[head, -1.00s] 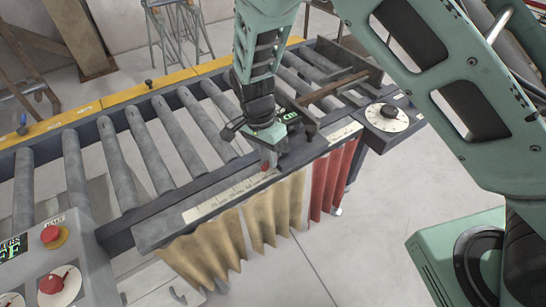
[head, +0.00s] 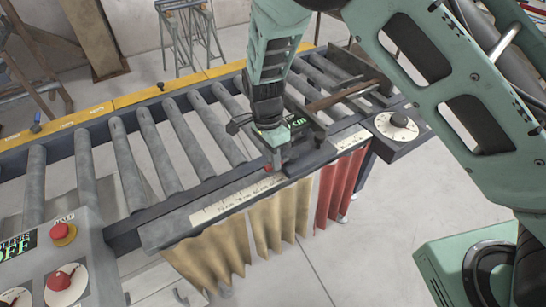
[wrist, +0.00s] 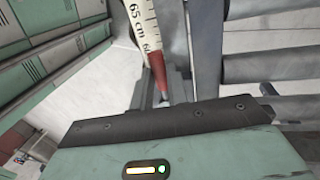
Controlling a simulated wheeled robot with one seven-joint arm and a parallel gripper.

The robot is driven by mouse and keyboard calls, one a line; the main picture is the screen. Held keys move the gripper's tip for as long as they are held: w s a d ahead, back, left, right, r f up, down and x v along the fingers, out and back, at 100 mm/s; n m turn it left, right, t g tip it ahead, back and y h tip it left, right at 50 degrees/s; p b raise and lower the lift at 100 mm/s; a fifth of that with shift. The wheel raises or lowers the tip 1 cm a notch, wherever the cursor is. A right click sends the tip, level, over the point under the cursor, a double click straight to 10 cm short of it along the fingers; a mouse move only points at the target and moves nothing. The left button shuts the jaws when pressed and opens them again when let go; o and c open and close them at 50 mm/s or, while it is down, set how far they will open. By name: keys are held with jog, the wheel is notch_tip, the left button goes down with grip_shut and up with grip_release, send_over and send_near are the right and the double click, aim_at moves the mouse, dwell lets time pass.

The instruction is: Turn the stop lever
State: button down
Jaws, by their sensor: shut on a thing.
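The stop lever (head: 268,167) is a small red handle at the front of the dark stop carriage (head: 311,128), by the scale on the conveyor's front rail. In the wrist view the red, tapering lever (wrist: 158,72) lies between the two grey fingers. My gripper (head: 273,164) points down onto the lever from above and is shut on it. It also shows in the wrist view (wrist: 160,92). In the head view the gripper hides most of the lever and its pivot, so its exact angle is unclear.
The roller conveyor (head: 160,148) runs behind the rail. A dial box (head: 396,127) stands right of the carriage. A control panel (head: 85,255) with a red button and red knob is at lower left. Tan (head: 275,222) and red curtains (head: 340,185) hang below the rail.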

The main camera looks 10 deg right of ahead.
jog(key=c, duration=1.4)
grip_release()
jog(key=shift+o, duration=0.2)
jog(key=w+r+b, duration=0.1)
jog(key=r+b, duration=0.1)
jog(key=r, duration=0.6)
jog(key=w+a+r+b, duration=0.1)
jog(key=w+r+b, duration=0.1)
jog(key=r, duration=0.7)
jog(key=shift+w+b, duration=0.15)
jog(key=shift+b, duration=0.2)
jog(key=s+d+f+n+b, duration=0.2)
jog(key=s+n, duration=0.5)
jog(key=s, duration=0.2)
jog(key=s+d+f+n+t+y+b, duration=0.1)
jog(key=s+d+f+n, duration=0.1)
jog(key=s+n, duration=0.5)
jog(key=s+d+f+n+t+b, duration=0.1)
jog(key=s+d+f+n+b, duration=0.1)
jog(key=s+n, duration=0.5)
jog(key=s+f, duration=0.1)
jog(key=s, duration=0.4)
jog(key=shift+d+n+b, duration=0.25)
jog(key=shift+n+b, duration=0.05)
